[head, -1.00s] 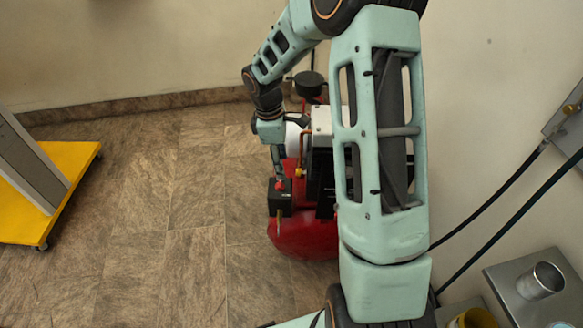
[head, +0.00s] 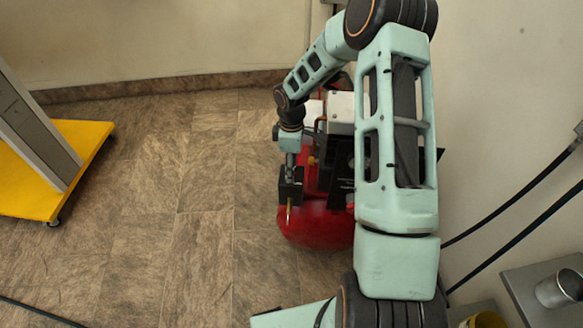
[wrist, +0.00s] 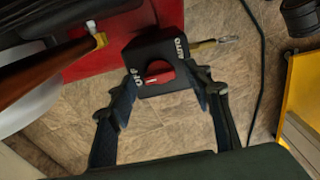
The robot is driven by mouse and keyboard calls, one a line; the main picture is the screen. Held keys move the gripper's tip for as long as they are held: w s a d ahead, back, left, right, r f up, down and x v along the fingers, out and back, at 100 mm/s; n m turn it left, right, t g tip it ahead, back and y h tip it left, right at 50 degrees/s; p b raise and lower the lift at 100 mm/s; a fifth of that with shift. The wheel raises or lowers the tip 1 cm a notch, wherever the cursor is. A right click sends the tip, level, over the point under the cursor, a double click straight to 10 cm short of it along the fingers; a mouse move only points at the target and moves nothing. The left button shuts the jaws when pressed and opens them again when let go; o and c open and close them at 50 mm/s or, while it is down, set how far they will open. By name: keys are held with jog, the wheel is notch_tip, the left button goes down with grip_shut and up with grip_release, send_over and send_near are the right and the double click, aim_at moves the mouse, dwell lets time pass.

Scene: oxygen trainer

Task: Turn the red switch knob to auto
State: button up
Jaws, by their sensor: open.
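The red switch knob (wrist: 160,72) sits on the face of a black switch box (wrist: 150,50). In the wrist view the word OFF is at the knob's left and AUTO at its upper right. The knob's bar lies nearly level in that picture, its left end toward OFF. My gripper (wrist: 162,84) is open, one finger on each side of the knob, with gaps visible between. In the head view the black box (head: 291,192) hangs at the compressor's front left, with my gripper (head: 291,168) at its top. The knob is hidden there.
The red compressor tank (head: 310,225) stands behind the box, partly covered by my arm. A brass fitting (wrist: 205,44) sticks out beside the box. A yellow wheeled base (head: 75,165) stands at left with open tiled floor between. A metal cup (head: 562,287) stands at lower right.

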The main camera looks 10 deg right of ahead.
jog(key=shift+f, duration=0.15)
jog(key=shift+c, duration=0.2)
jog(key=c, duration=1.1)
jog(key=shift+m, duration=0.4)
jog(key=m+b, duration=0.1)
jog(key=m, duration=0.3)
jog(key=m+b, duration=0.1)
jog(key=m, duration=0.3)
jog(key=m+b, duration=0.1)
jog(key=m, duration=0.4)
jog(key=shift+m, duration=2)
